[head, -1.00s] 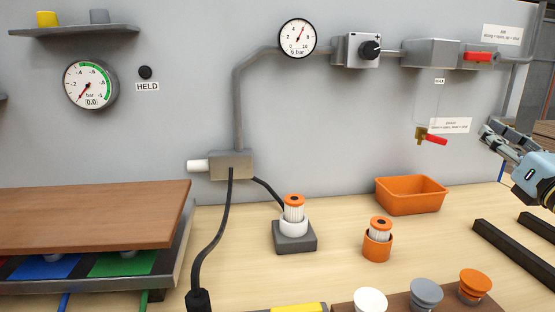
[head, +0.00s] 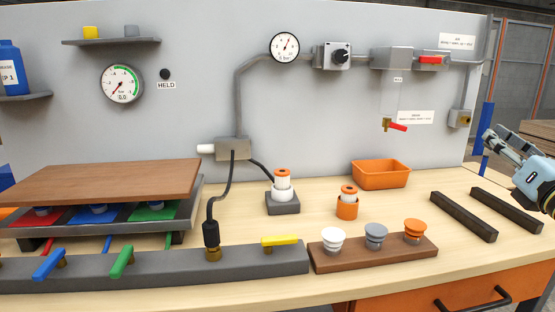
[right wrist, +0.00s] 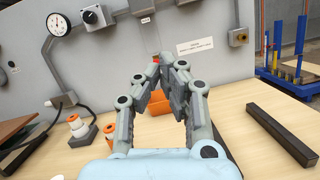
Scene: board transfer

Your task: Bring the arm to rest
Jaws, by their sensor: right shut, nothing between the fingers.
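My right gripper (head: 503,140) is at the right edge of the head view, raised above the table's right end. It is light blue and grey. In the right wrist view its fingers (right wrist: 164,62) come together at the tips with nothing held between them. It is apart from the bench objects and touches nothing that I can see. My left gripper is not in view.
A brown board (head: 110,182) lies over coloured pads at the left. An orange bin (head: 380,174), two dark bars (head: 463,216), a wooden block with three suction cups (head: 340,256) and a grey valve manifold (head: 180,271) stand on the bench. Free tabletop lies around the bars.

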